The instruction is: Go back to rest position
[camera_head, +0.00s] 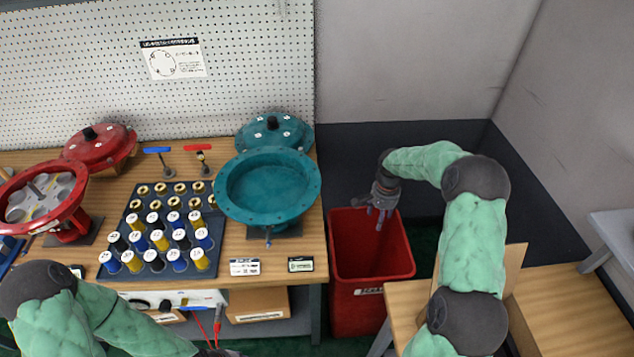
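My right arm (466,235) comes up from the bottom right and bends to the left. My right gripper (372,212) points down above the open red bin (372,285). Its fingers look spread, and nothing shows between them. My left arm (110,318) crosses the bottom left corner in front of the workbench. Only a small dark part at its end shows at the bottom edge, so the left fingers are hidden.
The workbench (292,262) carries a teal valve body (268,187), red valve parts (70,200) and a dark rack (205,270) of several capped cylinders. A wooden table (560,300) stands at the right, with a cardboard box (515,268) behind my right arm.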

